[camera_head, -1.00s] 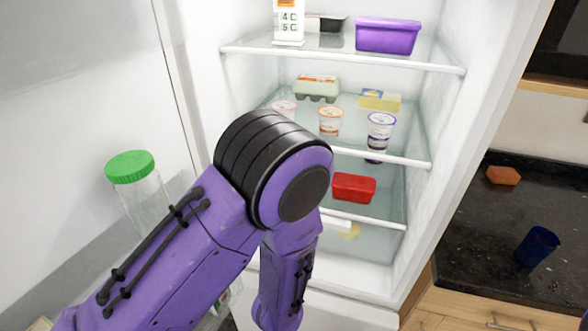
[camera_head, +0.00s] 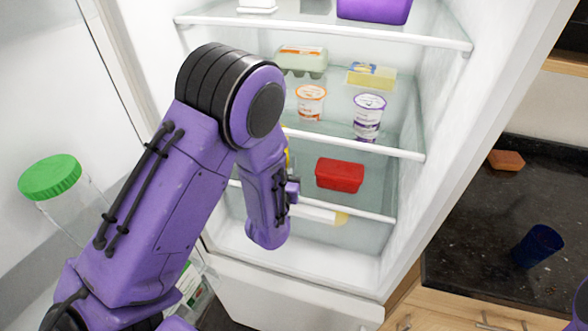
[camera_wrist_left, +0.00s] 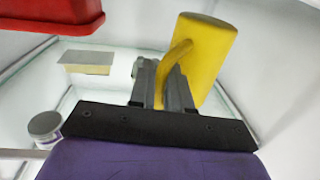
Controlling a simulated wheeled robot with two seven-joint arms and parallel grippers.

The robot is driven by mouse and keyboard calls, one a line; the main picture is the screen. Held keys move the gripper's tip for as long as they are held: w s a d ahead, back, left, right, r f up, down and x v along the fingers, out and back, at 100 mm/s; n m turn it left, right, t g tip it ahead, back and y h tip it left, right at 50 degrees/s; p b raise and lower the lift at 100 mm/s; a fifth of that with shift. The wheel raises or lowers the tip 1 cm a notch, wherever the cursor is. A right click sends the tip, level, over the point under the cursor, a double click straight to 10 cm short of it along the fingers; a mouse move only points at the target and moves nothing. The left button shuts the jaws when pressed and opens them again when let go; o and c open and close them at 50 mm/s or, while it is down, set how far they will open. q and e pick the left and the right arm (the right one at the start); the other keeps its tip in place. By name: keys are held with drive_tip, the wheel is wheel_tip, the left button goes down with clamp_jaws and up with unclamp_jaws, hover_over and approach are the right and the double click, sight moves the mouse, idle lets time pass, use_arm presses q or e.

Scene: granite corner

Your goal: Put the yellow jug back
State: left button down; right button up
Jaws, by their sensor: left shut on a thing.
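The yellow jug (camera_wrist_left: 207,50) is in my left gripper (camera_wrist_left: 163,80), seen in the left wrist view. The fingers are shut on its handle (camera_wrist_left: 174,57), and its body lies just right of the fingertips. In the head view a thin yellow sliver (camera_head: 288,155) shows beside my left arm, inside the open fridge. It is likely part of the jug; the rest is hidden. My left fingers are hidden behind my arm there. The right gripper is not in view.
A red tub (camera_head: 339,175) is on a fridge shelf right of my left arm. Cups (camera_head: 368,115) and an egg carton (camera_head: 302,61) stand on the shelf above. The green-lidded jar (camera_head: 50,178) is left, by the door. A blue cup (camera_head: 538,246) is on the counter.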

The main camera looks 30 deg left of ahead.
use_arm(q)
drive_tip(key=f+b, duration=0.2)
drive_tip(key=f, duration=0.1)
drive_tip(key=shift+s+b, duration=0.3)
drive_tip(key=shift+b, duration=0.05)
drive_tip(key=shift+f, duration=0.15)
drive_tip(key=shift+d, duration=0.1)
drive_tip(key=shift+w, duration=0.15)
drive_tip(key=c, duration=1.1)
unclamp_jaws()
